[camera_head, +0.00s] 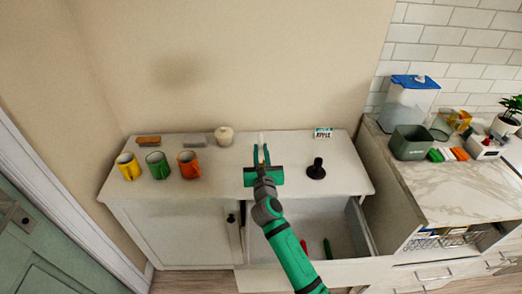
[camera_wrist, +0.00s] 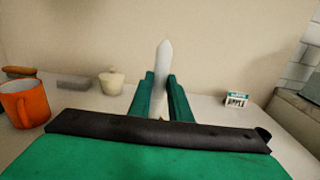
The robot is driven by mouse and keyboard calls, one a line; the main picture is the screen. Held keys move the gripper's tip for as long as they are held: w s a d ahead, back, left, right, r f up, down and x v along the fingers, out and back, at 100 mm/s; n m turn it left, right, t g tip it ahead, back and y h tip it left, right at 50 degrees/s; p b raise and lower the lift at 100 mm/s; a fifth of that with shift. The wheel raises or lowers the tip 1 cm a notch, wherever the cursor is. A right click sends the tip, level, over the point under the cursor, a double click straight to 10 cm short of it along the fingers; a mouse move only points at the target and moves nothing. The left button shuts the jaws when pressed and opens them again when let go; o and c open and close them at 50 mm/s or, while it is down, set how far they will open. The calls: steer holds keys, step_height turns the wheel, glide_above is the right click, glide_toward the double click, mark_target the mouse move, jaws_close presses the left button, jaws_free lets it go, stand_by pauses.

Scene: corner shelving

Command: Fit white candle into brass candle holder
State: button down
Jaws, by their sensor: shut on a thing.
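My gripper (camera_head: 261,150) is over the white cabinet top, shut on a white candle (camera_wrist: 163,58). The candle stands upright between the two green fingers and its pointed top rises above them in the wrist view. In the head view only a pale tip of the candle (camera_head: 262,137) shows. Its lower end is largely hidden by the gripper. A dark, nearly black holder (camera_head: 316,169) with a round base and short stem stands on the cabinet top, to the right of my gripper and apart from it. It looks dark rather than brass. I cannot see it in the wrist view.
Yellow (camera_head: 129,166), green (camera_head: 158,165) and orange (camera_head: 188,165) mugs stand at the left. A cream lidded pot (camera_head: 224,136) and grey block (camera_head: 196,139) are behind. A small sign (camera_head: 323,133) is at the back right. An open drawer (camera_head: 335,232) lies below the front edge.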

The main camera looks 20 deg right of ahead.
steer(key=shift+f, duration=0.9)
steer(key=c, duration=1.6)
jaws_free()
steer(key=shift+o, duration=0.2)
steer(key=v, duration=1)
steer(key=shift+s, duration=0.4)
steer(key=shift+a, duration=0.1)
